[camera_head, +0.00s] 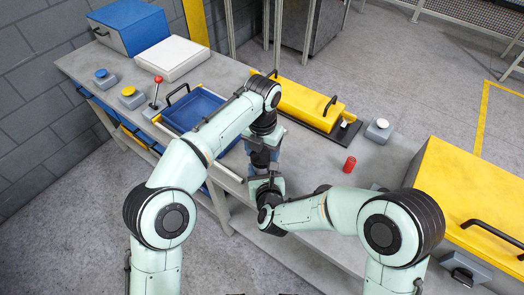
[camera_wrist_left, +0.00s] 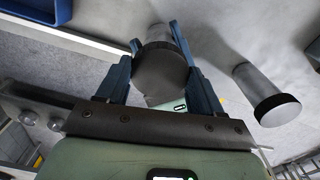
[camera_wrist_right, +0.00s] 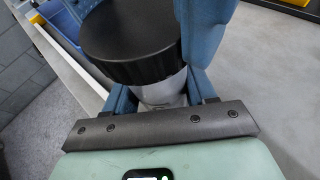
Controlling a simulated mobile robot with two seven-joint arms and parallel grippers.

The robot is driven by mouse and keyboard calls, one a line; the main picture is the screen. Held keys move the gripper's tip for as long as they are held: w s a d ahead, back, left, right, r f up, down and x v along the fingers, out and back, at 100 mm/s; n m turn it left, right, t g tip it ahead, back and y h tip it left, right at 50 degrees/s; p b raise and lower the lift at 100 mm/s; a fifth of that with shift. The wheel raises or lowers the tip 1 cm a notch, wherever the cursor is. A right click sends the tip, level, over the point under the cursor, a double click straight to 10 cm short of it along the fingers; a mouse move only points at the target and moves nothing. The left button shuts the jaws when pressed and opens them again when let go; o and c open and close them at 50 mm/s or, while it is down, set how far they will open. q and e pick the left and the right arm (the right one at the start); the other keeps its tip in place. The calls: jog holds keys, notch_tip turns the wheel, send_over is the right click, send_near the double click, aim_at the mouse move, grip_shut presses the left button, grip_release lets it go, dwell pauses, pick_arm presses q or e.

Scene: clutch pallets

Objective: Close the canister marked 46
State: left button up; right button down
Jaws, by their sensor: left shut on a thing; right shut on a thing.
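A grey canister with a wide black lid is held between my two grippers near the table's front edge. Its black lid (camera_wrist_right: 130,40) and pale body (camera_wrist_right: 162,90) show in the right wrist view. My left gripper (camera_head: 262,158) comes from above, its blue fingers on either side of the lid. My right gripper (camera_head: 266,184) is shut on the body below the lid. In the left wrist view, the lid (camera_wrist_left: 163,75) is between my left fingers. Lid and body look in line and touching; whether the lid is seated cannot be told. No number is legible.
A second grey canister with a black lid (camera_wrist_left: 265,92) stands nearby. The table holds a blue tray (camera_head: 205,103), a yellow-covered box (camera_head: 300,100), a red cylinder (camera_head: 349,165) and a button box (camera_head: 379,131). A large yellow case (camera_head: 465,190) stands at the right.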

pick_arm(q)
jog(key=o, duration=1)
jog(key=shift+r, duration=0.1)
jog(key=shift+r, duration=2.2)
jog(key=shift+c, duration=0.3)
